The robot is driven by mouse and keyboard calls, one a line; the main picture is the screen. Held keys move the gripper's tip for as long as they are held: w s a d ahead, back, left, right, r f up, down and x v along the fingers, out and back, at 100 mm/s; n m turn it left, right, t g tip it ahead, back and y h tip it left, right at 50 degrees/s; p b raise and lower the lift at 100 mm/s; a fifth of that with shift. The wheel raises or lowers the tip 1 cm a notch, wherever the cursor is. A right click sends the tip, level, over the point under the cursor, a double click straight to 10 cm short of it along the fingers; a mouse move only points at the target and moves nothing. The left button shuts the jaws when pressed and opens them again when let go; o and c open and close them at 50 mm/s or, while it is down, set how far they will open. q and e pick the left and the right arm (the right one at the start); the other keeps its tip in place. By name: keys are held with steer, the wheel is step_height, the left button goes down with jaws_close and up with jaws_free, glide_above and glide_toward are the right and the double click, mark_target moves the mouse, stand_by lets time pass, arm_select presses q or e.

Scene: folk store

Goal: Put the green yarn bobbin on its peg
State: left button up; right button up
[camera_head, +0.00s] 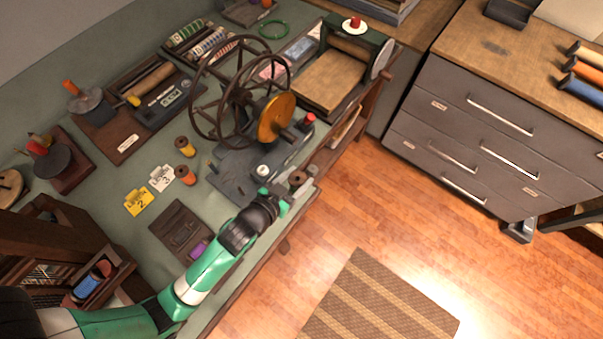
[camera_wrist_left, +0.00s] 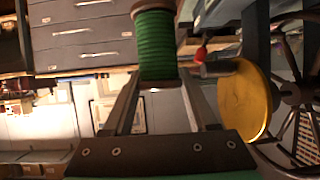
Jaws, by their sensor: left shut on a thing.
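The green yarn bobbin (camera_wrist_left: 156,45) stands between the fingers of my left gripper (camera_wrist_left: 158,84) in the wrist view, its green winding below a brown top flange. In the head view the bobbin (camera_head: 298,178) shows mainly as its brown end, at the tip of my left gripper (camera_head: 287,189). The gripper is shut on it near the front edge of the green bench, just right of the spinning wheel's dark base (camera_head: 235,180). I cannot clearly make out the bobbin's peg. My right gripper is not in view.
The spinning wheel (camera_head: 240,92) with its yellow disc (camera_head: 275,118) stands close behind the gripper. A white knob (camera_head: 262,170) is on its base. A drawer cabinet (camera_head: 475,135) stands right, across open floor.

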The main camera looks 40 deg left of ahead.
arm_select(q)
steer(key=s+a+r+n+g+y+p, duration=0.1)
steer(key=s+a+r+n+y+p, duration=0.15)
steer(key=s+a+p, duration=0.35)
steer(key=s+a+r+n+g+y+p, duration=0.1)
steer(key=s+a+r+n+y+p, duration=0.15)
steer(key=s+a+n+y, duration=0.4)
steer(key=shift+w+a+f+m+h+b, duration=0.3)
steer(key=shift+f+m+h+b, duration=0.2)
steer(key=shift+f, duration=0.2)
steer(key=shift+w+a+f+m+h+b, duration=0.2)
steer(key=shift+a+f+m+h+b, duration=0.15)
steer(key=shift+f+m+h+b, duration=0.25)
steer(key=shift+w+a+f+m+h+b, duration=0.3)
steer(key=shift+f+m+b, duration=0.1)
steer(key=shift+f, duration=0.4)
steer(key=shift+s+f+b, duration=0.1)
steer(key=shift+f+b, duration=0.15)
steer(key=shift+b, duration=0.1)
steer(key=shift+f+b, duration=3.75)
steer(key=shift+f, duration=0.2)
steer(key=o, duration=1.4)
